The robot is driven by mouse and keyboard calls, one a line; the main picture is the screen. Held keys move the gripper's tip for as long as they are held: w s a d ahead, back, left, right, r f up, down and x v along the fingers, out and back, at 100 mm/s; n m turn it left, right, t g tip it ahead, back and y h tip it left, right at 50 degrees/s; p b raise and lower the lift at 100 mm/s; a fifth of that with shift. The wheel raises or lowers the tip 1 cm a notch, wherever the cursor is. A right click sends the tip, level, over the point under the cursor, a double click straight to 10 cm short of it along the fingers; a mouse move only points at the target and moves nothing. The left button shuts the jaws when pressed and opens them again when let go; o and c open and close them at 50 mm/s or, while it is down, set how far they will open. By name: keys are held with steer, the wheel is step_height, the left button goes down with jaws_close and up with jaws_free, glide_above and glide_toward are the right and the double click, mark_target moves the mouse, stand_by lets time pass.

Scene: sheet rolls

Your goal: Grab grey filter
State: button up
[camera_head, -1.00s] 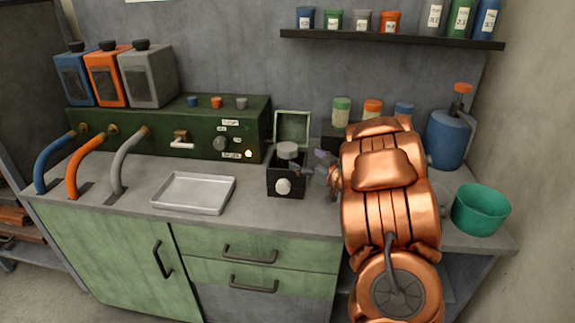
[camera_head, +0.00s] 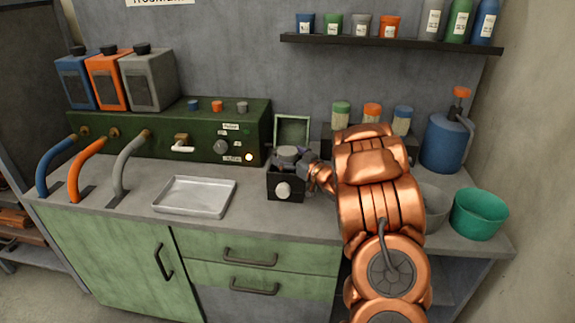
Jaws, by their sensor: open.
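A small grey round piece (camera_head: 288,153), which looks like the grey filter, sits in the top of a small black box (camera_head: 285,190) on the counter. The box has a white knob on its front and a raised green lid behind. My gripper (camera_head: 303,160) is at the right side of the grey piece, reaching in from the right. It is open; its fingers are small and dark here, and I cannot tell whether they touch the piece or stand around it.
A metal tray (camera_head: 194,196) lies left of the box. A green machine (camera_head: 160,140) with coloured hoses stands behind. Capped jars (camera_head: 341,115), a blue pump bottle (camera_head: 447,142), a grey bowl (camera_head: 433,205) and a green bowl (camera_head: 480,214) are at the right. A bottle shelf (camera_head: 390,42) hangs above.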

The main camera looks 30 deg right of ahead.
steer(key=c, duration=1.5)
